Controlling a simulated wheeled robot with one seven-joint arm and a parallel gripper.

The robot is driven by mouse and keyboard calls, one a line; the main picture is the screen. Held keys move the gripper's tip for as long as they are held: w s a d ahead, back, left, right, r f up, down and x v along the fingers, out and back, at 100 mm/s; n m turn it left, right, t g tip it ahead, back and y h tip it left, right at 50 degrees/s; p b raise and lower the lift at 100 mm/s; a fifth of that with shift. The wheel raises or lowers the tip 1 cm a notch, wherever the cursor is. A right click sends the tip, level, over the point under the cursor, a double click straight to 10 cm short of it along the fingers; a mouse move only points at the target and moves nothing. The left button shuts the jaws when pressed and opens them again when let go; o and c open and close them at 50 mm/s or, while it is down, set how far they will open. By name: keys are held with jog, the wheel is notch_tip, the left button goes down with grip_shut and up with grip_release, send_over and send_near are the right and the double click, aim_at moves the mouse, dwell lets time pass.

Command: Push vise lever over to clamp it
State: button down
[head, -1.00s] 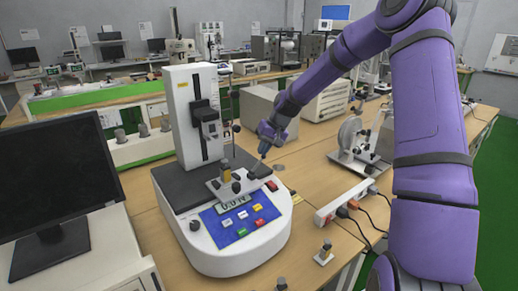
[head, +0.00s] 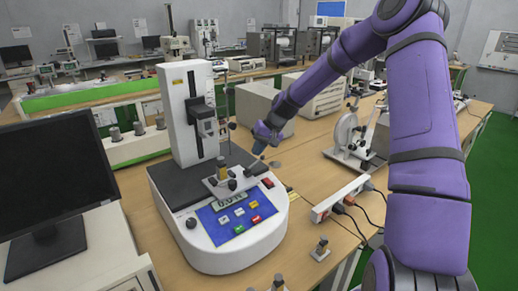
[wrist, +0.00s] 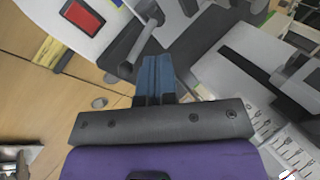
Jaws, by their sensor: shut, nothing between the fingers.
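The small grey metal vise (head: 219,187) sits on the dark plate at the front of the white test machine (head: 188,120). A brass-coloured post and a dark knob show on it, but the lever's exact position is too small to tell in the head view. My gripper (head: 259,149) is shut and empty, pointing down at the right of the vise, above and behind it. In the wrist view my shut blue-grey fingers (wrist: 154,68) are close to a grey rod with a dark end (wrist: 132,42), which looks like the vise lever. I cannot tell whether they touch.
The machine's front has a blue button panel (head: 237,217) and a red switch, also seen in the wrist view (wrist: 82,15). A black monitor (head: 60,175) stands left. A power strip (head: 340,198) and a wheeled device (head: 350,140) are right.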

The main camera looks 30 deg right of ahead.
jog(key=shift+w+a+r, duration=0.1)
jog(key=shift+w+r, duration=0.05)
jog(key=shift+r, duration=0.4)
jog(key=w+v, duration=0.1)
jog(key=v, duration=1.1)
jog(key=s+a+r+n+h, duration=0.1)
jog(key=s+a+r+h, duration=0.2)
jog(key=s, duration=0.4)
jog(key=s+a+r+h, duration=0.1)
jog(key=s+a+r, duration=0.2)
jog(key=s+r, duration=0.25)
jog(key=s+a+r+n+h, duration=0.1)
jog(key=s+a+r, duration=0.2)
jog(key=s, duration=0.4)
jog(key=s+r+t, duration=0.1)
jog(key=s+t, duration=0.2)
jog(key=s, duration=1.7)
jog(key=shift+a+r+h, duration=0.25)
jog(key=shift+a+h, duration=0.1)
jog(key=shift+h, duration=0.05)
